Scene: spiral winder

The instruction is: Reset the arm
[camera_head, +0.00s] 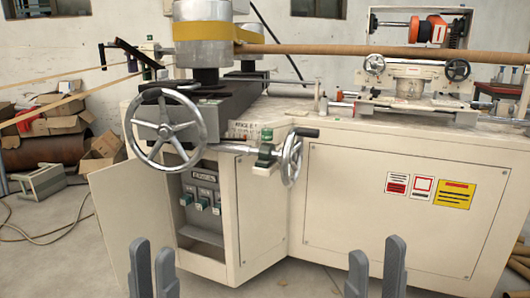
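My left gripper (153,262) shows at the bottom left, with its two grey fingers upright and a narrow gap between them. My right gripper (376,265) shows at the bottom right, its two grey fingers also apart with a gap. Nothing shows between either pair of fingers. Both grippers stand in front of the cream spiral winder cabinet (390,165) and appear apart from it. The arms behind the fingers are out of view.
The winder has a large handwheel (166,130), a smaller handwheel (291,160) and an open door (135,215) at the left. Switches (202,200) sit inside the opening. A long brown tube (330,50) crosses the top. Cardboard boxes (100,155) lie at the left.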

